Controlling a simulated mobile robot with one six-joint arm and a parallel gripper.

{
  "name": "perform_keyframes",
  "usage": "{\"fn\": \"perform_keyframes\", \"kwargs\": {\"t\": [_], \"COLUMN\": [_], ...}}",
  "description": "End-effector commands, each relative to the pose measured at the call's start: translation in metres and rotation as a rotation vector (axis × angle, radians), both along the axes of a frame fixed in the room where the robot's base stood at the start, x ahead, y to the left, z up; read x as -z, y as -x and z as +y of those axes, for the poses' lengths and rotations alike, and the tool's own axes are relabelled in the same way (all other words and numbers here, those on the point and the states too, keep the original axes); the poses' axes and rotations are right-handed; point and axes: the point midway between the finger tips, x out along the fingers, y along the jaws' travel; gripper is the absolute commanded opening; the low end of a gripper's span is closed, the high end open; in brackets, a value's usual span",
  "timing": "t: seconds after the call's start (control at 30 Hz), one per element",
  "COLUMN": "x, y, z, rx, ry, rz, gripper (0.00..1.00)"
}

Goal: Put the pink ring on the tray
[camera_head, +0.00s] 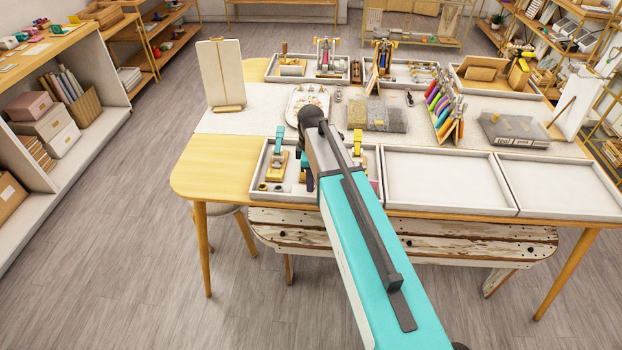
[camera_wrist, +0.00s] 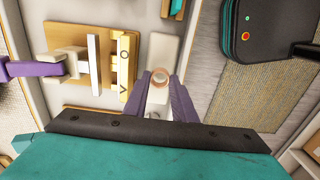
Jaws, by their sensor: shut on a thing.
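In the wrist view my gripper (camera_wrist: 160,85) has its two purple fingers closed around a small pinkish, copper-coloured ring (camera_wrist: 160,76). Behind the ring is a pale block (camera_wrist: 161,52); I cannot tell whether they touch. In the head view my own arm hides the gripper and the ring, over the front-left tray (camera_head: 257,170), which holds small tools. An empty white tray (camera_head: 440,207) stands at the front middle, and another empty tray (camera_head: 570,211) at the front right. A small pale tray (camera_head: 294,102) with little items lies behind the front-left one. Which tray is meant is not clear.
A wooden press-like tool (camera_wrist: 80,62) with yellow lettered pieces stands left of the fingers in the wrist view. A dark rounded case (camera_wrist: 262,30) is at the upper right. In the head view, grey mats (camera_head: 376,116) and a rack of coloured items (camera_head: 443,105) stand mid-table.

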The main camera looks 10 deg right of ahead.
Motion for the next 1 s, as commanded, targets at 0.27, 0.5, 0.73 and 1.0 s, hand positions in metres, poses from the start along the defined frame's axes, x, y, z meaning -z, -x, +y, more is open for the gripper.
{"fn": "perform_keyframes", "kwargs": {"t": [0.27, 0.5, 0.73, 1.0], "x": [0.0025, 0.0024, 0.0036, 0.0069], "y": [0.0, 0.0, -0.0001, -0.0002], "z": [0.0001, 0.0001, 0.0001, 0.0003], "rx": [0.0, 0.0, 0.0, 0.0], "ry": [0.0, 0.0, 0.0, 0.0], "rz": [0.0, 0.0, 0.0, 0.0], "gripper": [0.08, 0.08, 0.08, 0.08]}}
